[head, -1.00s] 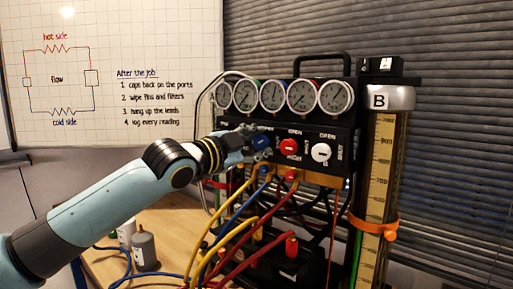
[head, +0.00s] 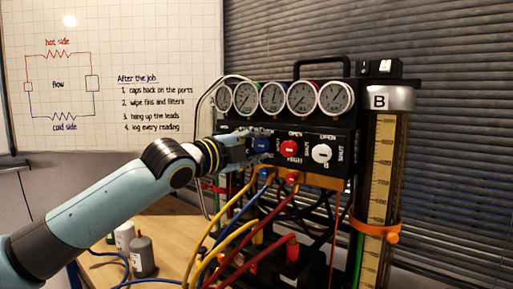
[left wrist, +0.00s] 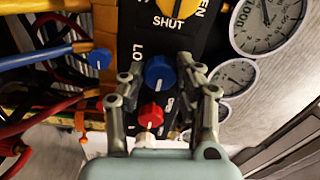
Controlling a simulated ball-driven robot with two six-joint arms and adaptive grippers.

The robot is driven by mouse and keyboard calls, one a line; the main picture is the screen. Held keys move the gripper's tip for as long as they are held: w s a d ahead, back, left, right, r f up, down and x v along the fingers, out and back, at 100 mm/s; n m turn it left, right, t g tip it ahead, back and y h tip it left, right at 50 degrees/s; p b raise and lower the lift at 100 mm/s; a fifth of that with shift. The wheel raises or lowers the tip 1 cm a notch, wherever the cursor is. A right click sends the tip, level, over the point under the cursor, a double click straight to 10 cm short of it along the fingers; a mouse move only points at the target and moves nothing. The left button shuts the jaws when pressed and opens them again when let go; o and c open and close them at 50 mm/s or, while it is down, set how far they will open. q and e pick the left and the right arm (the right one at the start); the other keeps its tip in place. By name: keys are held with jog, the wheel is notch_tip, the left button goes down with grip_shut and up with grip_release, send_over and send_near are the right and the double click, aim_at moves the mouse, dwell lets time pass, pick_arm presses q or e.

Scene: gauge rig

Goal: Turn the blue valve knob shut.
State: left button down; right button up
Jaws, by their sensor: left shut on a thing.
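The blue valve knob (head: 261,146) is on the front of the black gauge panel (head: 341,141), left of a red knob (head: 287,147). My left gripper (head: 262,138) reaches it from the left and partly covers it. In the left wrist view the blue knob (left wrist: 158,74) sits between the two fingers of my left gripper (left wrist: 160,76), which are shut on it. A pale mark shows on the knob. Its full label is hidden by the fingers. My right gripper is in no view.
A white knob (head: 321,153) is right of the red one. A yellow knob (left wrist: 178,8) shows beside the blue one in the left wrist view. Several round gauges (head: 272,98) line the panel above. Yellow, blue and red hoses (head: 245,228) hang below. A measuring cylinder (head: 379,185) stands right.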

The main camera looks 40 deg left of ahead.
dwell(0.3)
pick_arm(q)
jog(key=c, duration=0.9)
grip_release()
jog(key=shift+c, duration=0.2)
jog(key=s, duration=0.7)
jog(key=shift+s+a, duration=0.25)
